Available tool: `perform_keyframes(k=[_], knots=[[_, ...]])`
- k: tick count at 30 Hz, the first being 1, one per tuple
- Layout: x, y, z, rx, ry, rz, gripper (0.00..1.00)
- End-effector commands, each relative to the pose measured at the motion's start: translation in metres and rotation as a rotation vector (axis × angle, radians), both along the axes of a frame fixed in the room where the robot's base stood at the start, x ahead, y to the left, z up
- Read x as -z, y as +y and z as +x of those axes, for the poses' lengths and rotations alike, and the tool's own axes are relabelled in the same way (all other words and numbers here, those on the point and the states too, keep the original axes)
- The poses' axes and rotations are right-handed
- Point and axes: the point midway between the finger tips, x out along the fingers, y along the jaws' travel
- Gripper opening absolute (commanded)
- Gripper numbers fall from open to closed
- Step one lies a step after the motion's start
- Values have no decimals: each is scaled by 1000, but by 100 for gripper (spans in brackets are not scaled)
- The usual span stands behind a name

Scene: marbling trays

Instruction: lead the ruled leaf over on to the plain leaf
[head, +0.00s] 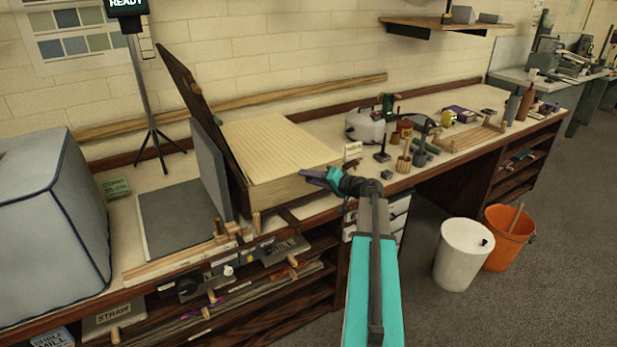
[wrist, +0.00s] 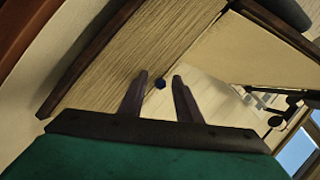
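A cream panel with fine parallel lines (head: 280,150), which looks like the ruled leaf, lies on top of a wooden box on the bench. A plain grey panel (head: 180,217) lies flat to its left, and a second grey panel (head: 209,165) stands upright at its right edge. I cannot tell for sure which is the plain leaf. My gripper (head: 312,177) is by the box's front right corner. In the wrist view, my gripper (wrist: 161,85) is open, fingers apart over a tan grained surface (wrist: 130,50). A small dark knob (wrist: 159,84) shows between the fingertips, not gripped.
A dark board (head: 190,85) leans upright along the box's left side. A covered grey block (head: 45,220) fills the bench's left end, and a stand (head: 146,90) rises behind. Pots and tools (head: 405,148) crowd the right. A white bin (head: 463,255) and orange bucket (head: 508,235) stand on the floor.

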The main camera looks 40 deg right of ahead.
Motion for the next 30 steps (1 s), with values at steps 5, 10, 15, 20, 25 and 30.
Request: perform_keyframes(k=[5,10,15,20,25,30], knots=[[1,1,6,0,0,0,31],[2,2,8,0,0,0,31],[2,2,8,0,0,0,31],[2,2,8,0,0,-1,18],[2,2,8,0,0,-1,0],[2,2,8,0,0,-1,0]])
